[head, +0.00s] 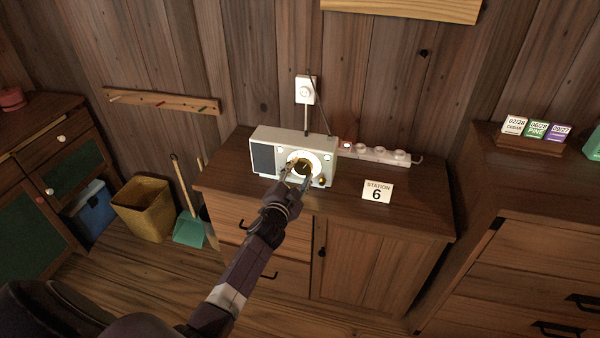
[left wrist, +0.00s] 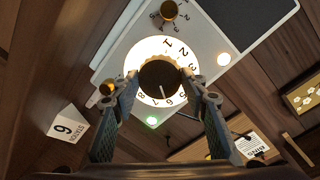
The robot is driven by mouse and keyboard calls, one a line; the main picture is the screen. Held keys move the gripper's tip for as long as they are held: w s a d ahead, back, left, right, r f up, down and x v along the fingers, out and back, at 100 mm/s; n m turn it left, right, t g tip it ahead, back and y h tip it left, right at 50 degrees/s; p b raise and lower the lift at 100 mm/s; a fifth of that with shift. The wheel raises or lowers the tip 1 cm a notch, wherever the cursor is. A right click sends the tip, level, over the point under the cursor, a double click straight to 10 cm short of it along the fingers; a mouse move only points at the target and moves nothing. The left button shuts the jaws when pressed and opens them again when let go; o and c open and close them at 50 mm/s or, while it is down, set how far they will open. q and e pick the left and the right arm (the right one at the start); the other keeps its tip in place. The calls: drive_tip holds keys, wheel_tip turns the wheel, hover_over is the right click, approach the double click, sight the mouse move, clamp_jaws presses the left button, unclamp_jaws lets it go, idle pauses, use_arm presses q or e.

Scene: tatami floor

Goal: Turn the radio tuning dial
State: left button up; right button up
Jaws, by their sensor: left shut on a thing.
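The white radio (head: 322,146) stands on the wooden cabinet, its dark speaker grille on the left. Its tuning dial (left wrist: 160,78) is a dark round knob inside a lit white ring of numbers. The knob's pale pointer line appears directed at the 6. My left gripper (left wrist: 160,88) is shut on the dial, one finger on each side of the knob. In the head view the gripper (head: 295,183) partly covers the dial. A card (head: 377,192) reading "STATION 6" stands right of the radio. My right gripper is out of view.
The cabinet top (head: 420,212) is clear right of the card. A white power strip (head: 372,152) lies behind, near the wall. A bin (head: 143,208) and a teal dustpan (head: 190,230) stand left of the cabinet. Another chest (head: 520,195) stands at right.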

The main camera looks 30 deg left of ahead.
use_arm(q)
drive_tip(key=o, duration=1.2)
drive_tip(key=shift+s, duration=0.1)
drive_tip(key=v, duration=1.1)
drive_tip(key=shift+s, duration=0.4)
